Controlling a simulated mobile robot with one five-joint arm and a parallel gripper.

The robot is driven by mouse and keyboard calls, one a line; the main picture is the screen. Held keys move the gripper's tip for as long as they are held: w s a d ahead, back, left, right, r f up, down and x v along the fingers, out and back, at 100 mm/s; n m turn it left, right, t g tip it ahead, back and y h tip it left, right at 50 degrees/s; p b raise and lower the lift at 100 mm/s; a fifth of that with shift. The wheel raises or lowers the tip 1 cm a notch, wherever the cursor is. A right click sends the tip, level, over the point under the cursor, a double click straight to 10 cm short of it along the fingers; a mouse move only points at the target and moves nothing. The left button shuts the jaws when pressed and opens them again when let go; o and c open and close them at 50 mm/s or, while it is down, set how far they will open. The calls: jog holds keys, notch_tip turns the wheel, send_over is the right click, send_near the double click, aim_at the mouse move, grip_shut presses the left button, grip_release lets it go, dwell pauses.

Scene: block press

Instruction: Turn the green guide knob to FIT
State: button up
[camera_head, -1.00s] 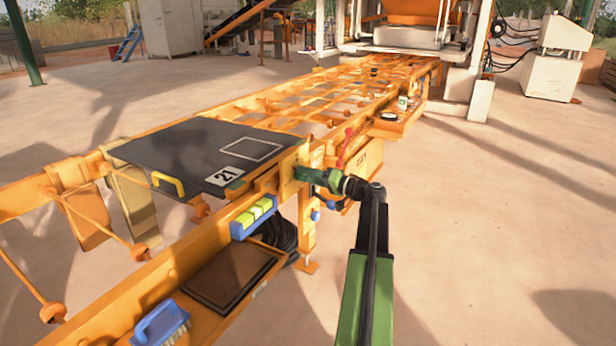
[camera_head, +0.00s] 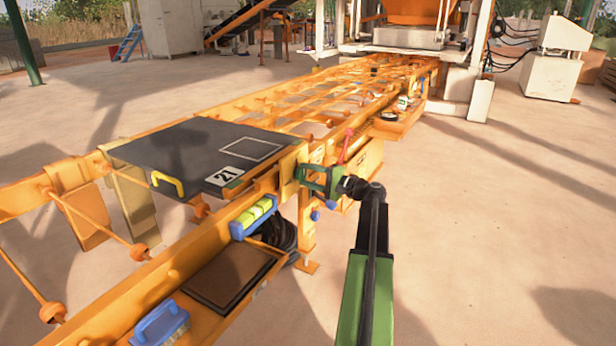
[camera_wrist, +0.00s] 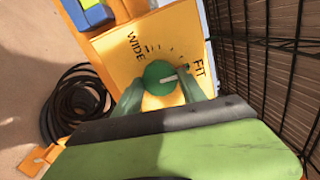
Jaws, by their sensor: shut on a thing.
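The green guide knob (camera_wrist: 158,76) sits on an orange plate (camera_wrist: 112,54) in the wrist view. The plate bears a scale of tick marks with WIDE at upper left and FIT at right. The knob's white pointer line points right, toward the FIT lettering. My gripper (camera_wrist: 160,88) is shut on the knob, one green finger on each side of it. In the head view my gripper (camera_head: 312,177) is at the side of the orange frame, and the knob itself is hidden or too small to make out.
A dark board (camera_head: 195,150) marked 21 lies on the orange frame. A red lever (camera_head: 346,143) rises just behind my gripper. A blue holder with yellow pieces (camera_head: 254,217) and a blue brush (camera_head: 160,324) are to the left. Open floor lies to the right.

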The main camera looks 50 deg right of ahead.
dwell(0.6)
jog(key=o, duration=1.4)
jog(key=shift+c, duration=0.2)
jog(key=shift+s, duration=0.1)
jog(key=v, duration=1.7)
jog(key=shift+s, duration=0.15)
jog(key=shift+s+f, duration=0.1)
jog(key=shift+f, duration=0.05)
